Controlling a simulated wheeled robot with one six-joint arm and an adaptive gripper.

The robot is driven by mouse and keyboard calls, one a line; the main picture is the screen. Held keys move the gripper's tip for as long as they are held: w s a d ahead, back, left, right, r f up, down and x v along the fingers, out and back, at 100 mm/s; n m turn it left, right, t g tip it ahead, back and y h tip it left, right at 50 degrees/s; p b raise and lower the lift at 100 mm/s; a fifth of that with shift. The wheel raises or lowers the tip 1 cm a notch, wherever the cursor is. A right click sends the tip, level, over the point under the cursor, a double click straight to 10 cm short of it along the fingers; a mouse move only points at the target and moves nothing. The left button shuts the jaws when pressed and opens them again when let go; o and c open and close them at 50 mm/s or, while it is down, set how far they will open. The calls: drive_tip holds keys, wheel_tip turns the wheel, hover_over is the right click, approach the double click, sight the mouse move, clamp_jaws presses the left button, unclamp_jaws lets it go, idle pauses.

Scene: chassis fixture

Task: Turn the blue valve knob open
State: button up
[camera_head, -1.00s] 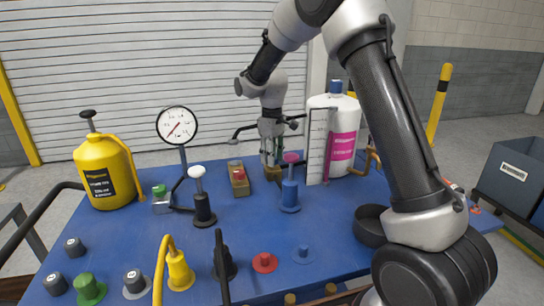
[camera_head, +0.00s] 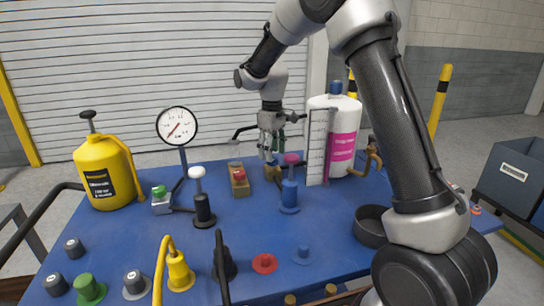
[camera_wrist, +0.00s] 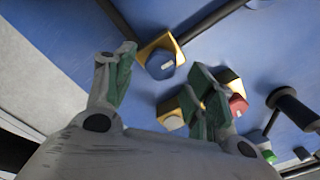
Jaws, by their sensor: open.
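A blue knob (camera_wrist: 161,65) with a pale mark on top sits on a yellow base in the wrist view, with dark pipes running from it. My gripper (camera_wrist: 165,65) is open, one finger on each side of the knob in that picture. Nothing is between the fingers, and I cannot tell how far the knob is below them.
A red button box (camera_head: 239,180) stands left of my gripper and a pink-topped blue plunger (camera_head: 290,190) in front. A white tank (camera_head: 343,140) stands to the right, a gauge (camera_head: 177,126) and yellow can (camera_head: 103,172) to the left. A black dish (camera_head: 370,227) lies near my arm.

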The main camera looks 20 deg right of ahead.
wheel_tip(320, 180, up, 10)
drive_tip(key=shift+f, duration=0.15)
idle(0.3)
